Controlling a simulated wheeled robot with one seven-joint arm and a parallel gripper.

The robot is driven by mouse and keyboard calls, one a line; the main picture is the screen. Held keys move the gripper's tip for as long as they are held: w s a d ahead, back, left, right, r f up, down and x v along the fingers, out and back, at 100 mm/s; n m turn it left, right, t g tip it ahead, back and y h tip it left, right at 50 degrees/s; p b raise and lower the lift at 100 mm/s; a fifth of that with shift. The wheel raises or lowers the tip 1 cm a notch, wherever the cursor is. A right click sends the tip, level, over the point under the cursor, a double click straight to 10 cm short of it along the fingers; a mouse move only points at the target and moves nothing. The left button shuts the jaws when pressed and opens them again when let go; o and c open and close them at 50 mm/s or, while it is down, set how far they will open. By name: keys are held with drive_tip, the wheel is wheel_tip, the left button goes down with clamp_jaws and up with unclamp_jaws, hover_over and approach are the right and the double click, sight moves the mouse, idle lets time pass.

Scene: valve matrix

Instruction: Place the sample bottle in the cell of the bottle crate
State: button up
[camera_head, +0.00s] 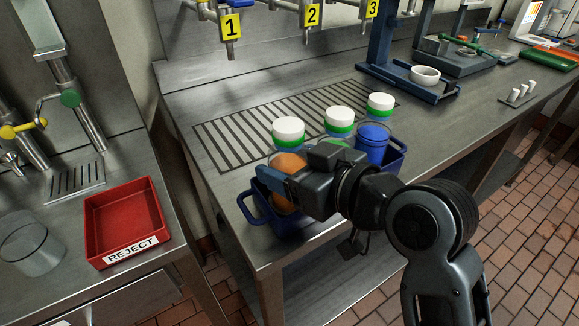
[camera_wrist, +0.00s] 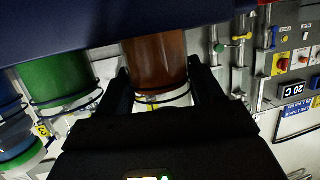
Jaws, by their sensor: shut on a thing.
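The blue bottle crate (camera_head: 394,158) stands at the front edge of the steel bench. My gripper (camera_head: 268,182) is shut on the sample bottle with orange liquid (camera_head: 287,162), at the crate's left end. That bottle is upright with a white cap and a green band. In the wrist view the orange-brown bottle (camera_wrist: 157,62) sits between my two fingers (camera_wrist: 158,80). Its base and the cell below are hidden, so I cannot tell how deep it sits. A green bottle (camera_head: 338,142) and a blue bottle (camera_head: 372,142) stand in the crate to its right.
A slotted drain (camera_head: 235,140) lies behind the crate, below numbered taps (camera_head: 230,28). A blue stand (camera_head: 385,68) with a white ring is at the back right. A red reject tray (camera_head: 125,215) and a glass beaker (camera_head: 30,245) are on the left bench, across a gap.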

drive_tip(key=shift+f, duration=0.3)
drive_tip(key=shift+f, duration=0.2)
drive_tip(key=o, duration=0.9)
drive_tip(key=shift+o, duration=0.2)
drive_tip(key=shift+r, duration=0.2)
drive_tip(key=v, duration=1.2)
